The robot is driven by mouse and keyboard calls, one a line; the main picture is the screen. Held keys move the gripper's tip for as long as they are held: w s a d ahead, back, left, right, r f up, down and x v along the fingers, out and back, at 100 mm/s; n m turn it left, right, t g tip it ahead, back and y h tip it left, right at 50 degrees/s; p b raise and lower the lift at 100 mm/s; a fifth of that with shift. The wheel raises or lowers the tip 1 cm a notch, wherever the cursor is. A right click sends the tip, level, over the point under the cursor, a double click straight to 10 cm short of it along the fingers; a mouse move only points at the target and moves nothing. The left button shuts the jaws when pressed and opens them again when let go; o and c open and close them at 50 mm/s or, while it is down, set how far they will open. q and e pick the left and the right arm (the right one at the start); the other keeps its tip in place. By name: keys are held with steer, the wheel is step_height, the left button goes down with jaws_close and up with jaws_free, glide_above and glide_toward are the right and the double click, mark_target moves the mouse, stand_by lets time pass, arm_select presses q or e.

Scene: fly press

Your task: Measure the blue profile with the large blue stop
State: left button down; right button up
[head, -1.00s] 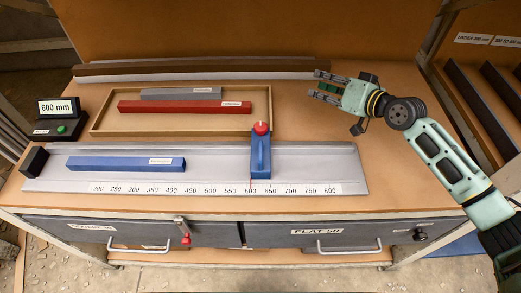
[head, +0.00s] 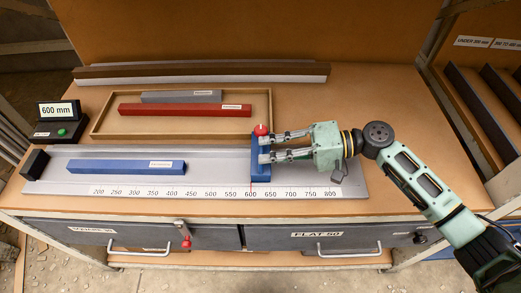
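The blue profile (head: 115,166) lies lengthwise on the grey measuring rail (head: 215,165), with a small white label near its right end. Its left end is apart from the black end block (head: 35,165). The large blue stop (head: 261,172) with a red knob (head: 261,129) stands on the rail at the 600 mark. My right gripper (head: 266,148) is at the stop from the right, fingers spread, tips overlapping its upper part in the head view. I cannot tell whether they touch it. My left gripper is not in view.
A display (head: 57,111) with a green button reads 600 mm. A shallow wooden tray (head: 100,128) behind the rail holds a red profile (head: 184,110) and a grey profile (head: 182,96). Drawers with handles are below the front edge. A rack with dark slots (head: 484,100) stands at right.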

steer(key=shift+a+f, duration=0.15)
steer(key=shift+a, duration=0.55)
steer(key=shift+a+f, duration=0.15)
steer(key=shift+a, duration=0.55)
steer(key=shift+c, duration=0.5)
jaws_close()
